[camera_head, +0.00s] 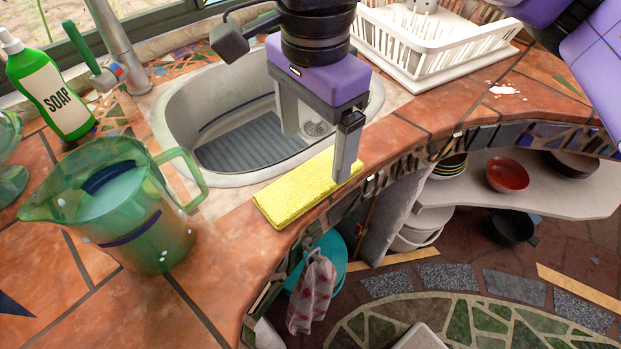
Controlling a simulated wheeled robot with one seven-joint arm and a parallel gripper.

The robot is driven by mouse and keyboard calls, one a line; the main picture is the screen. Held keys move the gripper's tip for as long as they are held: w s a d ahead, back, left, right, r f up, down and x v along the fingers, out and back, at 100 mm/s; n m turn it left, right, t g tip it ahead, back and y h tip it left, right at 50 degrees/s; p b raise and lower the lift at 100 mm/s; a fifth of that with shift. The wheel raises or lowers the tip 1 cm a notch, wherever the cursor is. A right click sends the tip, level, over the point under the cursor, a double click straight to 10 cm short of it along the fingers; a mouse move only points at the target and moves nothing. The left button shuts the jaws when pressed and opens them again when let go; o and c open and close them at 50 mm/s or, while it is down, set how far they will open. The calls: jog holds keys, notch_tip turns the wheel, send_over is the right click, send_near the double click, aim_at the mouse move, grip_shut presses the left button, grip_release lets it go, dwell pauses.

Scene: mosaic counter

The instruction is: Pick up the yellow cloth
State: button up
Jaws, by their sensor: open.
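The yellow cloth (297,194) is a flat, rectangular yellow slab. It lies on the tiled counter between the sink and the counter's front edge. My gripper (318,158) is open and points down at the cloth's right end. One finger is on the near side, in front of the cloth's right end. The other finger is on the far side, over the sink rim. I cannot tell whether either finger touches the cloth.
The sink (185,110) lies behind the cloth. A green glass pitcher (125,225) stands to the left, with a green soap bottle (52,95) behind it. A white dish rack (430,45) stands at the back right. A red-patterned towel (312,292) hangs below the counter edge.

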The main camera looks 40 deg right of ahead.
aim_at(312, 178)
notch_tip(312, 178, down, 6)
jog(key=shift+s+a+f, duration=0.1)
jog(key=shift+a, duration=0.05)
dwell(0.3)
jog(key=c, duration=1.4)
jog(key=shift+c, duration=0.2)
jog(key=shift+r, duration=0.2)
notch_tip(312, 178, up, 20)
jog(key=p, duration=0.1)
jog(key=shift+f+p, duration=0.15)
jog(key=shift+p, duration=0.15)
